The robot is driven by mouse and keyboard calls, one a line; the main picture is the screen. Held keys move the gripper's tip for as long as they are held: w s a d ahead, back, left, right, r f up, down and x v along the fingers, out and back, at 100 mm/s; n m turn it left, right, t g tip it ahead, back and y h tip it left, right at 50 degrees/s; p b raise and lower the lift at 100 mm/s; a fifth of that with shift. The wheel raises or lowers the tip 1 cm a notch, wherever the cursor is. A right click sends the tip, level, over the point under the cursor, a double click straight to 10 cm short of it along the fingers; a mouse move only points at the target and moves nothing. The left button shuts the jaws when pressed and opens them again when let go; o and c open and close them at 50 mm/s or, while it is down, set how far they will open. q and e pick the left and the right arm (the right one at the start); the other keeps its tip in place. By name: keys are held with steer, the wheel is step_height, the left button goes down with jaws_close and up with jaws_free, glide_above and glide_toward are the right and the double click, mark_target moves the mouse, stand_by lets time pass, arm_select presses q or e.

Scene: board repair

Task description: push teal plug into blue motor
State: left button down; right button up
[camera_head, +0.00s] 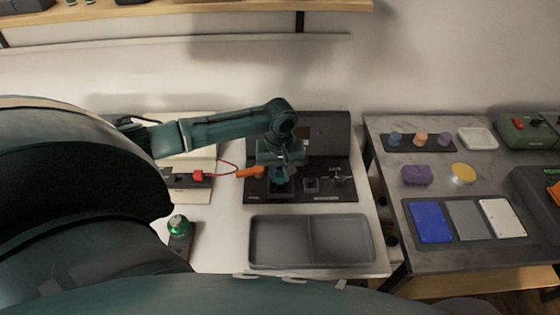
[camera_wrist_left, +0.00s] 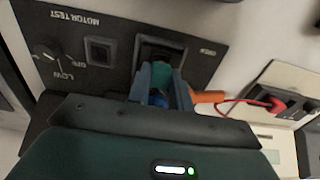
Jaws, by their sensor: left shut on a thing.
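My left gripper (camera_head: 281,176) reaches down over the left square of the black motor test panel (camera_head: 318,197). In the left wrist view its two fingers (camera_wrist_left: 161,80) are shut on a small teal piece, the teal plug (camera_wrist_left: 162,74), between the fingertips. A shiny blue part, apparently the blue motor (camera_wrist_left: 157,98), shows between the fingers right beside the teal. The gripper covers much of both, and I cannot tell how deep the plug sits. My right gripper is not in view.
An orange clip (camera_head: 249,172) on a red wire lies just left of the gripper. A grey two-part tray (camera_head: 262,240) is in front of the panel. A green-topped item (camera_head: 178,226) stands at left. The right table (camera_head: 385,175) holds several coloured parts.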

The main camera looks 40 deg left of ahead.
arm_select(q)
steer(key=shift+f+p, duration=0.3)
steer(key=shift+f, duration=0.1)
stand_by(0.5)
steer(key=shift+f+p, duration=0.1)
steer(key=shift+p, duration=0.4)
steer(key=shift+f, duration=0.1)
stand_by(0.8)
steer(key=shift+f, duration=0.4)
stand_by(0.3)
steer(key=c, duration=0.9)
jaws_free()
